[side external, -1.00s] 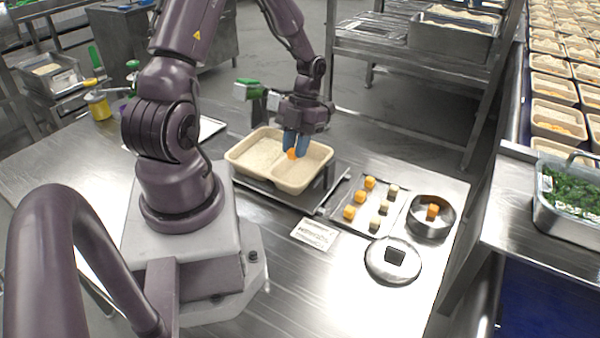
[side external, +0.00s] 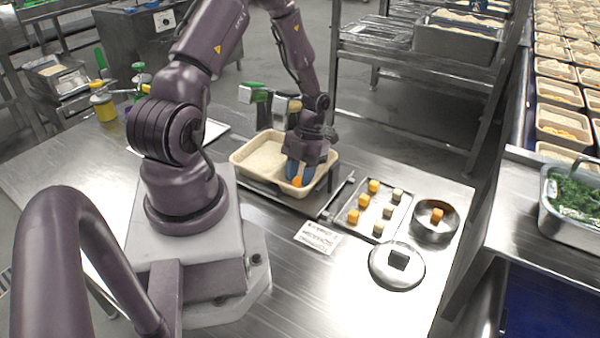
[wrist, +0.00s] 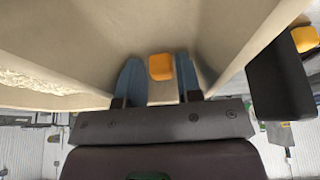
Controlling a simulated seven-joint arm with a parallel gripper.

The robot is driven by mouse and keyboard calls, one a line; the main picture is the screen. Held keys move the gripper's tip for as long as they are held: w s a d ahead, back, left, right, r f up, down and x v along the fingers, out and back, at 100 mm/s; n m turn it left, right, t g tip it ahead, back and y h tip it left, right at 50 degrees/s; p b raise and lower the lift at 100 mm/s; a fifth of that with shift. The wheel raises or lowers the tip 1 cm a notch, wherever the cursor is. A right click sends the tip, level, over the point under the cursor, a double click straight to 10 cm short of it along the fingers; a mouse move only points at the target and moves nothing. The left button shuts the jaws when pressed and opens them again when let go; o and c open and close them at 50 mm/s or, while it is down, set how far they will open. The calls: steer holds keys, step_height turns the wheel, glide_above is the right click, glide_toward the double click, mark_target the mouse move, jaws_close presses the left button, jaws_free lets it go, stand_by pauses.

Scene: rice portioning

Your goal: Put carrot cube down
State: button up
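My gripper (side external: 299,176) points down into the right compartment of the beige two-part tray (side external: 240,166). Its blue fingers are shut on an orange carrot cube (side external: 297,182), which sits at the fingertips low in the compartment. In the wrist view the carrot cube (wrist: 160,66) shows between the two blue fingertips, close to both. I cannot tell whether the cube touches the compartment floor. The left compartment holds pale rice.
A flat metal tray (side external: 368,238) with several orange and pale cubes lies right of the beige tray. A round metal dish (side external: 434,236) holds an orange cube. A round disc (side external: 380,274) with a black block and a white label card (side external: 317,237) lie in front.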

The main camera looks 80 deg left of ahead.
steer(key=v, duration=1.2)
steer(key=w+d+r+n+t+y, duration=0.1)
steer(key=w+d+r+n+y, duration=0.15)
steer(key=d+r+n, duration=0.55)
steer(key=s+d+r+n+t, duration=0.4)
steer(key=d+r+n, duration=0.2)
steer(key=n, duration=0.3)
steer(key=s+d+r+n+t, duration=0.3)
steer(key=d+r+n, duration=0.4)
steer(key=n, duration=0.3)
steer(key=shift+s+d+r+t+y, duration=0.2)
steer(key=shift+s+d+t+y, duration=0.2)
steer(key=shift+s+d, duration=0.25)
